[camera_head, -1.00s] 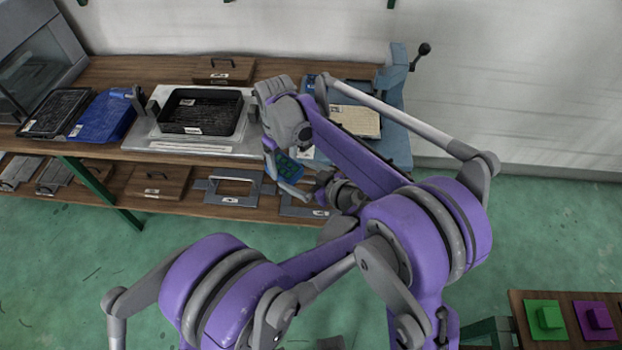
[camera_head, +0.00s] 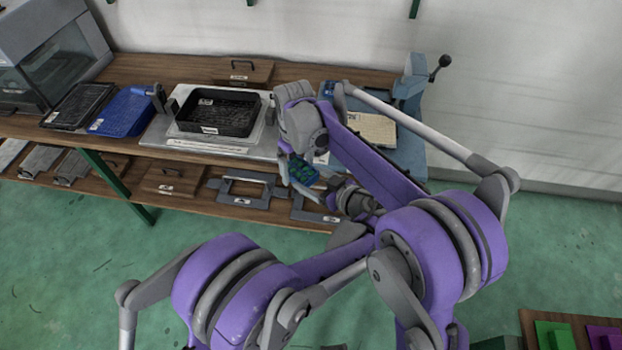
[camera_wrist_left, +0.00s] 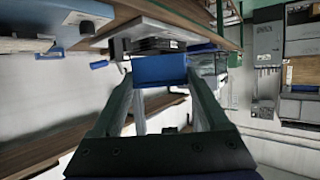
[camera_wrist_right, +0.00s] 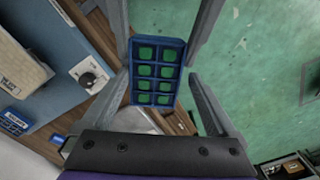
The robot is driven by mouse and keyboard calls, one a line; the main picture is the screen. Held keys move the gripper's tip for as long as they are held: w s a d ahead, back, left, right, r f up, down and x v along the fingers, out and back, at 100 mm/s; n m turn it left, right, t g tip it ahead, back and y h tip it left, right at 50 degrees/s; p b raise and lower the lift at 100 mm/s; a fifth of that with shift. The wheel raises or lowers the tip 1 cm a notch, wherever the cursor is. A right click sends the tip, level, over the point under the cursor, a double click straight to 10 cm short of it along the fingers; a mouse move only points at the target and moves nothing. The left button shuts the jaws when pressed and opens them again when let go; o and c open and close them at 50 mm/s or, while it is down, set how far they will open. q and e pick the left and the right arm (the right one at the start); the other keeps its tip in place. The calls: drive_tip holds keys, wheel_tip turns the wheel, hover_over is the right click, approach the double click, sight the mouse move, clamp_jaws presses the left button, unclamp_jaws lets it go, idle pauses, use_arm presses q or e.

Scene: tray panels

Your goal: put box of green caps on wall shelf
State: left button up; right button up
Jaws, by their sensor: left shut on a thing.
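The box of green caps (camera_head: 303,170) is a small blue box with green caps in cells, in front of the bench edge. In the right wrist view the box (camera_wrist_right: 158,85) shows its open, capped face. My left gripper (camera_head: 324,184) is shut on the box; the left wrist view shows the plain blue side of the box (camera_wrist_left: 159,70) between its fingers. My right gripper (camera_wrist_right: 159,74) is over the box from above, its fingers apart on either side with slight gaps. The wall shelf is not clearly in view; green brackets (camera_head: 415,8) show on the wall at the top edge.
The bench (camera_head: 150,72) holds a black tray (camera_head: 217,128), a blue tray (camera_head: 122,112) and a blue vise-like device (camera_head: 415,75). Its lower shelf (camera_head: 205,200) holds a wooden lid (camera_head: 172,178) and grey frames (camera_head: 247,188). Green floor (camera_head: 70,270) in front is clear.

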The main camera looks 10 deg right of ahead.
sight(298, 171)
drive_tip(key=shift+o, duration=0.2)
wheel_tip(298, 171, up, 12)
idle(0.5)
